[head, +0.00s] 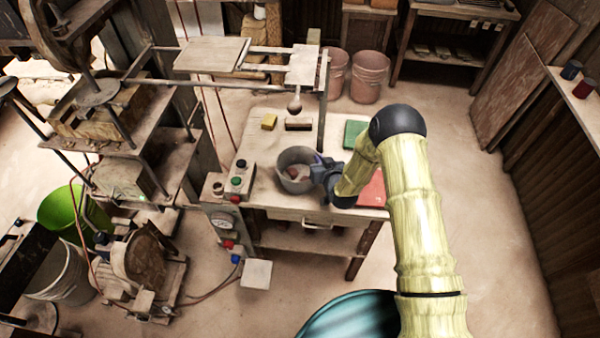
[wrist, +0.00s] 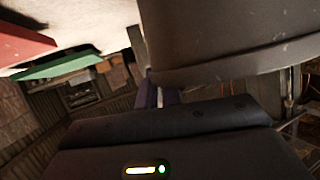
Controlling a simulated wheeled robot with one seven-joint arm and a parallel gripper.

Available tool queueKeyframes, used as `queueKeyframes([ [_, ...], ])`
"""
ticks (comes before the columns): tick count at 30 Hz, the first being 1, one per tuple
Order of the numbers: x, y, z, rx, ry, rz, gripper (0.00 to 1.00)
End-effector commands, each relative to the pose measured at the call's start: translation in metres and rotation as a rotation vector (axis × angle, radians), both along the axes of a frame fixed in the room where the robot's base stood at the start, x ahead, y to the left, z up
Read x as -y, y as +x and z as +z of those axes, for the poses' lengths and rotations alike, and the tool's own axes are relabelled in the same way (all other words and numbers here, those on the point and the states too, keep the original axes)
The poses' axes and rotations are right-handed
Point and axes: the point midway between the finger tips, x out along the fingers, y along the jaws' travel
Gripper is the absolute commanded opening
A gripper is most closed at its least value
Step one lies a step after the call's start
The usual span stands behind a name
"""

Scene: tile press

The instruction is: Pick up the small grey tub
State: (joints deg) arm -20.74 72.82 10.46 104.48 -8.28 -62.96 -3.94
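The small grey tub (head: 283,172) stands upright on the worktable, with something pale and reddish inside. My gripper (head: 322,170) is at the right side of its rim, seen from the head. In the wrist view the tub (wrist: 235,40) fills the upper right, very close to the gripper's dark body. A purplish finger part (wrist: 168,95) shows beside the tub's edge. The tub and the gripper body hide the fingertips, so I cannot tell whether they are closed on the wall.
The worktable (head: 262,190) also holds a yellow block (head: 269,122), a dark brown block (head: 298,124), a green mat (head: 354,134) and a red mat (head: 373,190). A control box with buttons (head: 237,180) is close left of the tub.

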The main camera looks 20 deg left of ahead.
Motion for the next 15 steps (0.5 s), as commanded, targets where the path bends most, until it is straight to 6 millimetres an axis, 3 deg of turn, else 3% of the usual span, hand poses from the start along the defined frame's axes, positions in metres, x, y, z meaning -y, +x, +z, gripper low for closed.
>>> queueKeyframes([
  [15, 0.0052, 0.0027, 0.0002, -0.001, -0.001, -0.008, 0.0],
])
